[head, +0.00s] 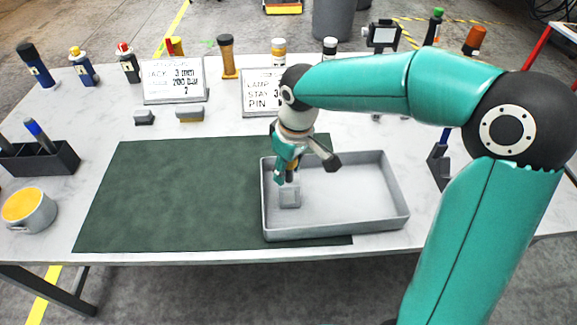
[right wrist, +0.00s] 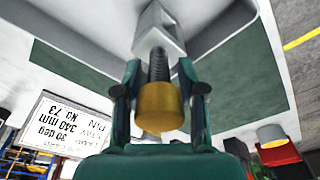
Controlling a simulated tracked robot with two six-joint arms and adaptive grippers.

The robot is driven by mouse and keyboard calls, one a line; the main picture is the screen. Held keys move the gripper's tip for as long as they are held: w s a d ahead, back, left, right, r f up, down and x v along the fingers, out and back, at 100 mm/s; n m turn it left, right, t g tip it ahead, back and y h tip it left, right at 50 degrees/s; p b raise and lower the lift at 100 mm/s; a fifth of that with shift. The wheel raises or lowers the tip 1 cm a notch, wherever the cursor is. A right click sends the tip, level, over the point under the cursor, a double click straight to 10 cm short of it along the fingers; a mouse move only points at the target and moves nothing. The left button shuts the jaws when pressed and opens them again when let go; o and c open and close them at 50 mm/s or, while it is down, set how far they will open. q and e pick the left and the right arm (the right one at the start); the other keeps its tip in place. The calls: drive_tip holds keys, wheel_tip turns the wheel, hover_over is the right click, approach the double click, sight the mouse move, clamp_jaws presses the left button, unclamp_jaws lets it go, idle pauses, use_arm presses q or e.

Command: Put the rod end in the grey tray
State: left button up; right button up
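The rod end has a grey square block, a dark threaded shank and a brass-coloured round cap. It is in the right wrist view (right wrist: 158,106), between the fingers of my right gripper (right wrist: 159,82), which close on the cap's sides. In the head view its grey block (head: 290,198) is low inside the left part of the grey tray (head: 338,232). I cannot tell whether the block touches the tray floor. My right gripper (head: 288,176) points down from above it. The tray lies partly over the green mat. My left gripper is not in view.
The green mat (head: 170,200) is bare left of the tray. A grey pot (head: 28,212) and a dark pen holder (head: 40,158) stand at the left. Two sign cards (head: 174,80) and several bottles line the back. Two small blocks (head: 189,114) lie behind the mat.

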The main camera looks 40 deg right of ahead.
drive_tip(key=shift+r, duration=0.15)
drive_tip(key=r, duration=0.4)
drive_tip(key=s+r, duration=0.1)
drive_tip(key=r, duration=0.7)
drive_tip(key=shift+s+d+p, duration=0.25)
drive_tip(key=shift+s+p, duration=0.05)
drive_tip(key=shift+s, duration=0.05)
drive_tip(key=shift+f, duration=0.1)
